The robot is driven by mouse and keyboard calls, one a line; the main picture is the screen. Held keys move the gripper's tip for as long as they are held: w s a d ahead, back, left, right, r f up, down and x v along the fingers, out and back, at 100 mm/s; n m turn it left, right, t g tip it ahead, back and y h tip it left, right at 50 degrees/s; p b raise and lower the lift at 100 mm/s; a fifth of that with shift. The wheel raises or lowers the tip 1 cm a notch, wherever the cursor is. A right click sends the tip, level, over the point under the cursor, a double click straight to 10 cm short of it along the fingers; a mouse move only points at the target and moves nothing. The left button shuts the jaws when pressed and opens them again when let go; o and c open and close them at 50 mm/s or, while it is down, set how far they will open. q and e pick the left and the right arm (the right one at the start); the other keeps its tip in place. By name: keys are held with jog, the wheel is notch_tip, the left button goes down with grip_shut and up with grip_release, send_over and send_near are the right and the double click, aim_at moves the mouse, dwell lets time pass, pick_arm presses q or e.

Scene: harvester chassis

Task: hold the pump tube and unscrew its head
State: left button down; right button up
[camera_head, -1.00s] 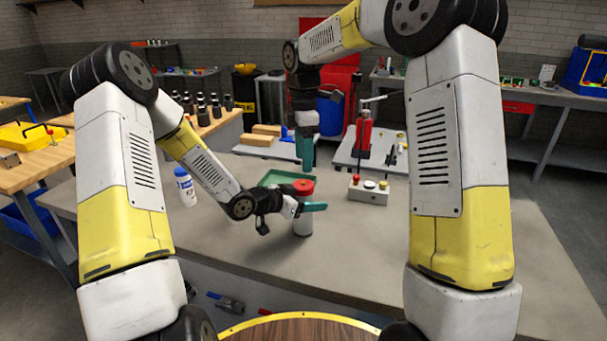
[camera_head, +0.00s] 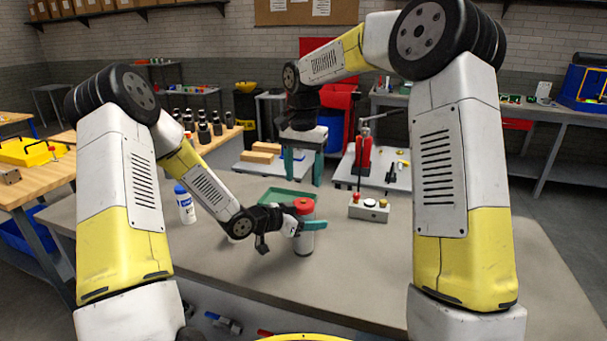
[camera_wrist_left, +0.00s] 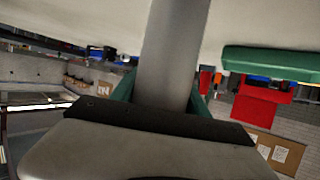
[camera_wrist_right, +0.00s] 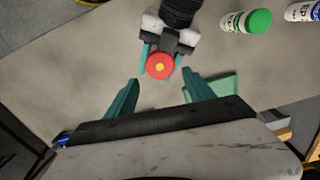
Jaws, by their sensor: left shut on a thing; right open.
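The pump tube (camera_head: 304,242) is a grey cylinder with a red head (camera_head: 304,206), upright near the middle of the table. My left gripper (camera_head: 305,226) is shut around its body, below the head. In the left wrist view the grey tube (camera_wrist_left: 172,55) runs between the fingers. My right gripper (camera_head: 303,172) is open and empty, pointing down beyond the tube in the head view. In the right wrist view the red head (camera_wrist_right: 160,65), with a yellow centre, lies just ahead of the open fingers (camera_wrist_right: 162,88), outside them. Whether the tube's base touches the table is unclear.
A green tray (camera_head: 272,196) lies behind the tube. A blue-capped bottle (camera_head: 185,205) stands left; a green-capped bottle (camera_wrist_right: 245,20) shows in the right wrist view. A button box (camera_head: 369,208) and a red press (camera_head: 363,150) are behind right. The table's right front is clear.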

aim_at(304, 201)
jog(key=m, duration=0.6)
jog(key=shift+m, duration=0.4)
jog(key=m, duration=0.5)
jog(key=shift+m, duration=0.3)
jog(key=shift+f, duration=4)
jog(key=c, duration=1.2)
jog(key=n, duration=0.6)
jog(key=shift+r, duration=0.1)
jog(key=shift+c, duration=0.2)
jog(key=n, duration=0.7)
jog(key=shift+n, duration=0.3)
